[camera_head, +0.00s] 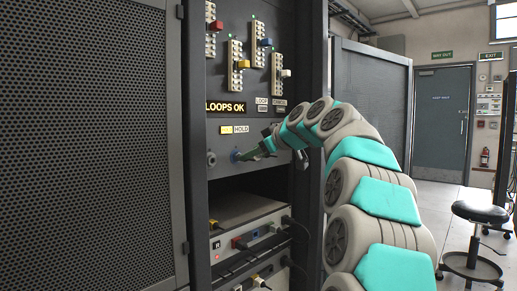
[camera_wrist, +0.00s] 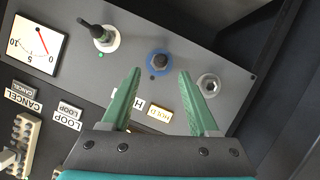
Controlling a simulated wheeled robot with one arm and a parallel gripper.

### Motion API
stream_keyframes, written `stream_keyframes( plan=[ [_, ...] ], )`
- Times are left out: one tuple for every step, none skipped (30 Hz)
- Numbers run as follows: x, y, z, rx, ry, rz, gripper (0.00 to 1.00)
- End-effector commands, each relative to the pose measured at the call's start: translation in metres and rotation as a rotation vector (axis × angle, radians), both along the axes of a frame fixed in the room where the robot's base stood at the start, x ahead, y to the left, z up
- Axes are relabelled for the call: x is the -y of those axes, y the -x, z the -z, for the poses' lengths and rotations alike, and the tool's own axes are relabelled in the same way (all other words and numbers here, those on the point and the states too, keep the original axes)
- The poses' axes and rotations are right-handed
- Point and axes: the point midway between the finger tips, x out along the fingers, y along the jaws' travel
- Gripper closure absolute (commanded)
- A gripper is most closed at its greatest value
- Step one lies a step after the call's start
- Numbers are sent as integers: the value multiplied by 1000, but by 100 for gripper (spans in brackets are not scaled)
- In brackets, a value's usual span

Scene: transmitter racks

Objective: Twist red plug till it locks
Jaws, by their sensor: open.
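My gripper (camera_head: 258,152) is open and empty in front of the rack panel, below the HOLD label. In the wrist view its green fingers (camera_wrist: 160,72) point at a dark knob with a blue collar (camera_wrist: 158,61), which lies between and just beyond the fingertips. The blue collar also shows in the head view (camera_head: 235,155). A red block (camera_head: 216,26) sits on the upper left terminal strip. A red piece (camera_head: 238,243) shows on the front of a lower unit. I cannot tell which is the red plug; no red plug shows between the fingers.
A silver hex fitting (camera_wrist: 209,85) and a black-handled switch (camera_wrist: 102,38) flank the blue collar. A gauge (camera_wrist: 37,44) is at the wrist view's left. A lit LOOPS OK sign (camera_head: 227,107) is above. A perforated door (camera_head: 90,140) stands left; a stool (camera_head: 472,240) stands right.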

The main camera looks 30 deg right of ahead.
Motion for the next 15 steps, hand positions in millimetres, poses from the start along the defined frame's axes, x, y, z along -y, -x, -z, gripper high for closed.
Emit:
stream_keyframes(
  plan=[
    [-1,-8,3,-4,1,0,40],
    [-2,-12,5,-4,1,0,40],
    [-4,-18,7,-4,0,-1,40],
    [-5,-22,8,-2,0,0,40],
    [-5,-26,9,-2,1,1,40],
    [-6,-30,11,0,1,1,40],
    [-7,-33,12,0,1,1,40],
    [-7,-36,13,0,1,1,40],
    [-8,-39,14,0,0,1,40],
    [-8,-40,15,0,0,1,40],
    [-8,-42,16,0,0,1,40],
    [-9,-43,16,0,0,0,40],
    [-9,-43,17,0,0,0,40],
    [-9,-43,16,1,0,0,40],
    [-9,-43,17,1,0,0,40]
  ],
)
